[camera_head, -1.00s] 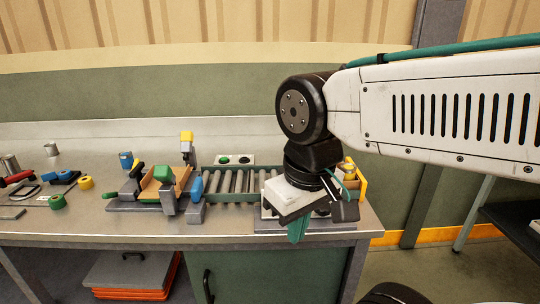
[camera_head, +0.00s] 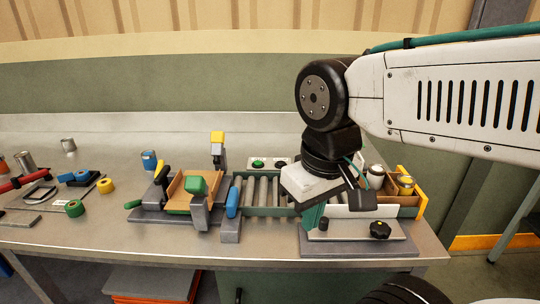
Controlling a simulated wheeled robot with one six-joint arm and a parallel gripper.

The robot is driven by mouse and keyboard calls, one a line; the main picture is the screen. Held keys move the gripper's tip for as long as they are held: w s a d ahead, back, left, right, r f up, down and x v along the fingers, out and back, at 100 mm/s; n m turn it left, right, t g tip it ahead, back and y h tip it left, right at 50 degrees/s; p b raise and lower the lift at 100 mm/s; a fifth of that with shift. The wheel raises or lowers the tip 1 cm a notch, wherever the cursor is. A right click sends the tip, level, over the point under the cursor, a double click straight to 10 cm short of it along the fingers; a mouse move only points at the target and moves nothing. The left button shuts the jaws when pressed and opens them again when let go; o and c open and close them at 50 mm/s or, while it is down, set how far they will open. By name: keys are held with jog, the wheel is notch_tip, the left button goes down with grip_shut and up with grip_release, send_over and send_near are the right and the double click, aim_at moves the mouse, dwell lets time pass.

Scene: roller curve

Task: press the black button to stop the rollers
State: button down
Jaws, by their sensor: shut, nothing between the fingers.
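A small pale control box (camera_head: 270,168) stands on the bench behind the roller conveyor. It bears a green button (camera_head: 258,163) on the left and a black button (camera_head: 281,162) on the right. The row of grey rollers (camera_head: 263,190) runs in front of the box and is partly hidden by my gripper. My gripper (camera_head: 313,215) points down over the right part of the conveyor, to the right of the black button and nearer the camera. It is shut and empty, with its teal finger end partly showing. It looks apart from the button.
A black knob (camera_head: 380,229) sits on a grey plate at the front right. A wooden box (camera_head: 400,200) with cans stands behind it. A tilted wooden tray (camera_head: 192,190) with a green block and a yellow-topped post (camera_head: 218,145) stand left of the rollers. Loose items lie far left.

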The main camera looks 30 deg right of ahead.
jog(key=shift+w, duration=0.35)
jog(key=m+t+h, duration=0.1)
jog(key=t+h, duration=0.3)
jog(key=h, duration=0.3)
send_over(280, 164)
jog(key=shift+f, duration=0.75)
jog(key=shift+f, duration=0.15)
jog(key=shift+m, duration=0.3)
jog(key=shift+f, duration=4.3)
jog(key=shift+f, duration=0.4)
